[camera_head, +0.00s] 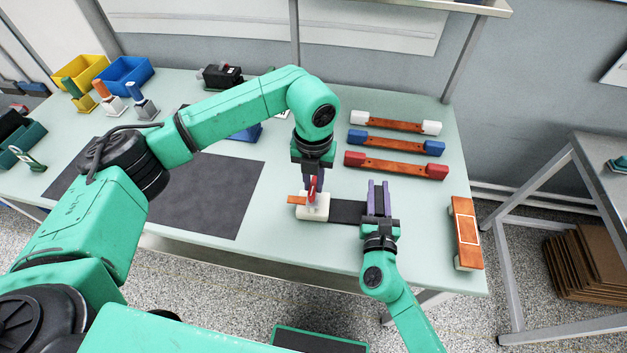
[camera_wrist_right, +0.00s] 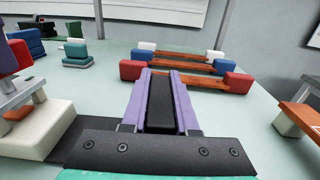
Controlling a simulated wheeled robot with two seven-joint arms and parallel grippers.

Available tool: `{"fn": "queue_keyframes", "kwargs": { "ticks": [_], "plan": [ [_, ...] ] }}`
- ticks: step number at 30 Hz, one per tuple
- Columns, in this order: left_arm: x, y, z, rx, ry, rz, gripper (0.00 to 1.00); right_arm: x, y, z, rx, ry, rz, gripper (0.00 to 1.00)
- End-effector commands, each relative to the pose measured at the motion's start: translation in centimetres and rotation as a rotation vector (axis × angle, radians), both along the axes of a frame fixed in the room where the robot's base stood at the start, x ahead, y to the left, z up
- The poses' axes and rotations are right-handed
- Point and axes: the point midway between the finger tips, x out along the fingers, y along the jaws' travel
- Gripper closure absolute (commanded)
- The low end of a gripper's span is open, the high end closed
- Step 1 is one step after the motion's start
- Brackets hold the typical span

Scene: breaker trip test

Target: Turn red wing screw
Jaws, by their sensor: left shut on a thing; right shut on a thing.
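The red wing screw (camera_head: 312,188) stands upright on a cream block (camera_head: 314,212) with a copper strip (camera_head: 297,200) at its left. My left gripper (camera_head: 313,183) points down from above, its purple fingers shut on the wing screw and partly hiding it. In the right wrist view the cream block (camera_wrist_right: 45,130) is at the lower left. My right gripper (camera_head: 378,188) is right of the block, purple fingers shut on a black part (camera_wrist_right: 160,105). A flat black piece (camera_head: 347,212) spans from the cream block toward this gripper.
Copper bars with white (camera_head: 430,128), blue (camera_head: 434,148) and red (camera_head: 437,171) end blocks lie behind at the right. An orange-topped piece (camera_head: 465,232) is near the right edge. A dark mat (camera_head: 225,195) lies left. Blue (camera_head: 125,73) and yellow (camera_head: 80,70) bins stand far left.

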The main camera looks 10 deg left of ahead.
Motion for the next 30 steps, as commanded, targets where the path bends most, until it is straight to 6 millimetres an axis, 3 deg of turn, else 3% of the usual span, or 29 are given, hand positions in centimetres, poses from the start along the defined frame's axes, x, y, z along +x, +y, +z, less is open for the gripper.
{"fn": "queue_keyframes", "kwargs": {
  "ticks": [22, 23, 24, 25, 30],
  "plan": [
    [0.07, -0.02, 0.08, -0.002, -0.002, 0.104, 1.0, -0.04, 0.06, -0.08, 0.0, 0.002, 0.002, 1.0],
    [0.07, -0.02, 0.08, -0.002, -0.002, 0.104, 0.73, -0.05, 0.07, -0.08, 0.0, 0.002, 0.002, 1.0],
    [0.07, -0.02, 0.08, -0.002, -0.002, 0.104, 0.58, -0.05, 0.07, -0.08, 0.0, 0.002, 0.002, 1.0],
    [0.06, -0.02, 0.07, -0.001, -0.002, 0.103, 0.5, -0.05, 0.07, -0.08, 0.0, 0.002, 0.002, 1.0],
    [0.04, 0.0, 0.04, -0.001, -0.001, 0.103, 0.5, -0.04, 0.06, -0.09, 0.0, 0.002, 0.002, 1.0]
  ]
}}
